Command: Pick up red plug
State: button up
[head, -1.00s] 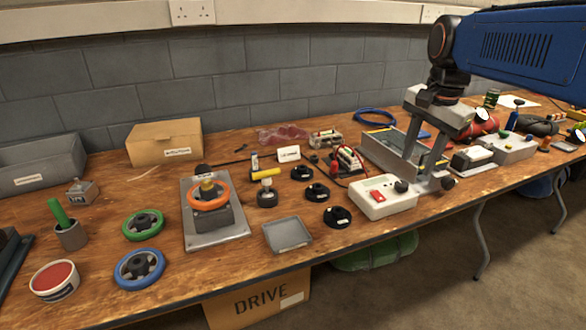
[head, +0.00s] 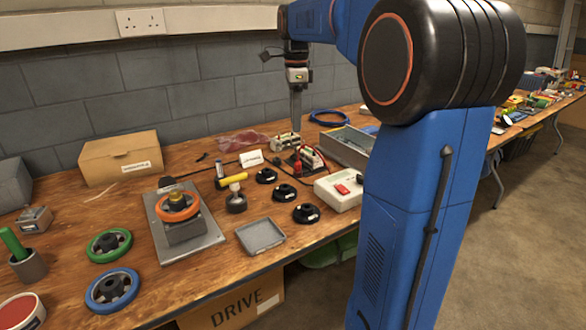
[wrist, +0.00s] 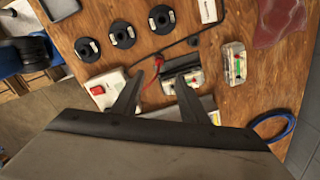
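The red plug (head: 297,166) is small and stands at the left end of a dark terminal block (head: 312,158) on the bench. In the wrist view a red piece with a red lead (wrist: 159,62) shows beside the left end of that block; its exact outline is too small to tell. My gripper (head: 296,127) points down above the back of the block area. The fingers hide part of the block and lead.
Several black discs (head: 286,193) lie in front. A blue cable (head: 328,117) is behind.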

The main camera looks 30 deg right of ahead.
send_over(298, 168)
jog(key=w, duration=0.1)
notch_tip(298, 168, down, 9)
jog(key=shift+w+r, duration=0.1)
jog(key=shift+r, duration=0.05)
jog(key=shift+d+f, duration=0.2)
jog(key=shift+f, duration=2.5)
grip_shut()
